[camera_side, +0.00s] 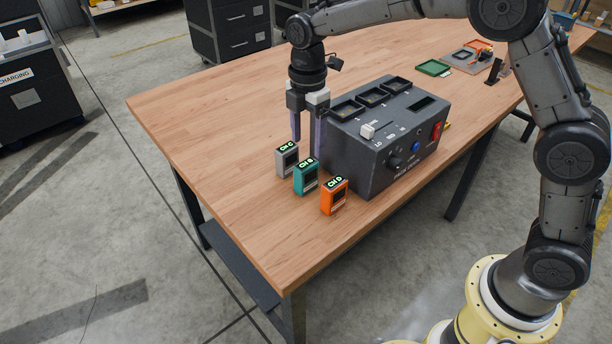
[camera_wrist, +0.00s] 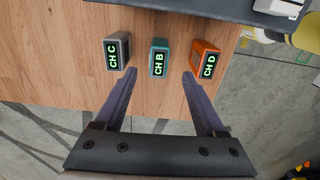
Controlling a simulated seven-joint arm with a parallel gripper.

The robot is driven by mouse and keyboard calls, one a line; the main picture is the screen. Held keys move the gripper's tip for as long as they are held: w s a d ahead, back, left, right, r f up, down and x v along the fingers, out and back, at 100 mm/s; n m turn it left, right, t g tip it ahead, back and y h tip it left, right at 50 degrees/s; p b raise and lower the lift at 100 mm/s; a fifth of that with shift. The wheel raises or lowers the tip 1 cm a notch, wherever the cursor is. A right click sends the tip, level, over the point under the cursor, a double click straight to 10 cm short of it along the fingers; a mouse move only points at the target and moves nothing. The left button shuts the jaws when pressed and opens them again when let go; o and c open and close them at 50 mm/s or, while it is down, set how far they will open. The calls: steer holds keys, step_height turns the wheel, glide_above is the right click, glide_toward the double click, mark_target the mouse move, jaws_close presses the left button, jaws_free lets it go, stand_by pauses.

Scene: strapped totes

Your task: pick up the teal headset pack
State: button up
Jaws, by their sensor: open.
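The teal headset pack (camera_side: 306,177) stands upright on the wooden table, with a green "CH B" label. It is the middle one of a row of three packs. In the wrist view the teal pack (camera_wrist: 159,58) lies ahead of the gap between my fingers, apart from both. My gripper (camera_side: 307,140) points down, open and empty, above the table near the grey pack and the box. In the wrist view both fingers of my gripper (camera_wrist: 158,73) show, spread wide.
A grey pack (camera_side: 287,159) marked CH C and an orange pack (camera_side: 334,195) marked CH D stand on either side of the teal one. A dark charging box (camera_side: 350,165) with slots and knobs stands close to the right. The table is clear to the left.

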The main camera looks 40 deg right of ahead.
mark_target(306, 174)
step_height(306, 174, down, 10)
steer(key=shift+a+f, duration=0.15)
steer(key=shift+f, duration=0.05)
stand_by(0.3)
jaws_close()
steer(key=shift+w, duration=0.1)
